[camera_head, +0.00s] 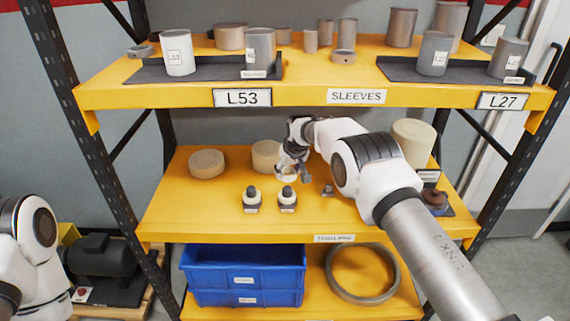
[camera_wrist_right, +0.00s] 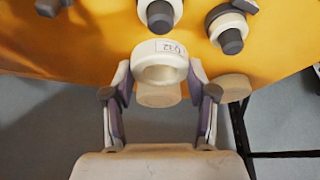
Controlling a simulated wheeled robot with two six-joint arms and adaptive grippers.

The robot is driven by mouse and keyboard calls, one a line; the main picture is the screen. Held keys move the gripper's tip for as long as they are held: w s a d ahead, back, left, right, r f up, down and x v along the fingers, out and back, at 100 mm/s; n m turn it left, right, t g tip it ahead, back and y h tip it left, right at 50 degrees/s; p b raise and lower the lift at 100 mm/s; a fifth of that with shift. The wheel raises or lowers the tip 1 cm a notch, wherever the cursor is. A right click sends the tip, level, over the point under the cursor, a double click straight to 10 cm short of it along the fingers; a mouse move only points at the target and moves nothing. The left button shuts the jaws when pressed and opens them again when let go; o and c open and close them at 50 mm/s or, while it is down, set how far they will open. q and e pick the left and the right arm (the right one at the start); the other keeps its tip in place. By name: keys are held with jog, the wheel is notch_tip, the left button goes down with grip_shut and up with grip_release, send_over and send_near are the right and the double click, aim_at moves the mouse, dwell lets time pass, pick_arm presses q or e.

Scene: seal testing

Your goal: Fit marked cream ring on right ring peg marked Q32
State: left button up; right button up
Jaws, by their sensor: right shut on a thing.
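The cream ring (camera_wrist_right: 160,66) carries the printed mark Q32 and sits between the two fingers of my right gripper (camera_wrist_right: 160,84). In the head view my right gripper (camera_head: 287,170) holds it above the middle shelf, behind the right ring peg (camera_head: 287,193). That peg has a dark tip above a cream collar and a small label too small to read. It also shows in the wrist view (camera_wrist_right: 160,14), apart from the ring. A similar left peg (camera_head: 252,195) stands beside it. My left gripper is out of view.
Cream cylinders (camera_head: 206,163) and (camera_head: 266,156) stand towards the back of the middle shelf (camera_head: 185,215). A small dark piece (camera_head: 328,190) sits right of the pegs. The upper shelf (camera_head: 110,95) with sleeves overhangs the back. A blue bin (camera_head: 243,275) is below.

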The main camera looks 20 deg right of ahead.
aim_at(287, 188)
jog(key=shift+w+r, duration=0.1)
jog(key=shift+r, duration=0.15)
jog(key=shift+s+a+r, duration=0.15)
jog(key=shift+s+r, duration=0.05)
jog(key=shift+s, duration=0.05)
jog(key=shift+w+f+b, duration=0.1)
jog(key=shift+f+b, duration=1.45)
jog(key=shift+f, duration=0.6)
jog(key=shift+f+b, duration=1.65)
jog(key=shift+f, duration=0.2)
jog(key=o, duration=1.2)
jog(key=shift+r, duration=0.1)
notch_tip(287, 188, up, 7)
jog(key=p, duration=0.3)
jog(key=shift+p, duration=0.35)
